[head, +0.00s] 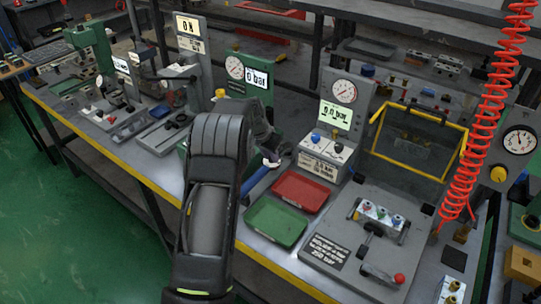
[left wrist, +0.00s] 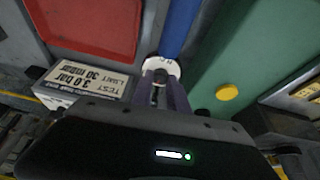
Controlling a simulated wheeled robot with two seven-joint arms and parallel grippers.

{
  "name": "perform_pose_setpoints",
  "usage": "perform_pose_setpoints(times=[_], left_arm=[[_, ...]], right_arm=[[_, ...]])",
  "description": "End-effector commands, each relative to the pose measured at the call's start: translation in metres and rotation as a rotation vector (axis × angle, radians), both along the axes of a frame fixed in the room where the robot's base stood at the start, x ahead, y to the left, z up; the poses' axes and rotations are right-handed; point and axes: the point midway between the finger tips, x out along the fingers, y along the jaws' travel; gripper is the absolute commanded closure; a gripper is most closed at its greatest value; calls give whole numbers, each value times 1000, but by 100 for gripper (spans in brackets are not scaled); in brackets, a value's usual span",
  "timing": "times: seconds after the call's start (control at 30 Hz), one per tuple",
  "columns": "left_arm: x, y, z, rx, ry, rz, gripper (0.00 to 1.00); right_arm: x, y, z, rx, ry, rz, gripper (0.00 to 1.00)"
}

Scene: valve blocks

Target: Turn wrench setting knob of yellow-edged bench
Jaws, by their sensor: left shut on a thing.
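The yellow-edged bench (head: 120,172) runs across the head view. A blue wrench handle (head: 256,180) lies on it beside the trays, with a pale setting knob (head: 271,162) at its end. In the left wrist view the blue handle (left wrist: 182,25) runs up from a white scale ring (left wrist: 160,68). My left gripper (left wrist: 161,88) is shut on the setting knob, just below that ring. The fingers cover most of the knob. In the head view my left arm hides part of the gripper. My right gripper is not in view.
A red tray (head: 301,190) and a green tray (head: 276,222) lie close right of the wrench. A labelled test unit (head: 325,150) and a yellow-framed tank (head: 412,140) stand behind. A red coiled hose (head: 497,95) hangs at the right.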

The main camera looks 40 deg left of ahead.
Motion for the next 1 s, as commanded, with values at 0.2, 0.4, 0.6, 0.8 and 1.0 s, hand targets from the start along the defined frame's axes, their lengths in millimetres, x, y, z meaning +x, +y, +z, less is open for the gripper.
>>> perform_pose_setpoints(times=[0.2, 0.4, 0.6, 0.8, 1.0], left_arm=[[0, -1, 0, 1, 0, 47, 100], [0, -2, 0, 0, 0, 151, 100], [1, -4, 0, 2, 0, 305, 100], [2, -5, 1, 4, 0, 484, 100], [2, -6, 0, 3, 0, 653, 100]], right_arm=[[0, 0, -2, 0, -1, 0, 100], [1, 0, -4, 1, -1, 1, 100], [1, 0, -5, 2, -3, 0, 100], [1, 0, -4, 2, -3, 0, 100], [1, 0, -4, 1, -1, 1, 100]])
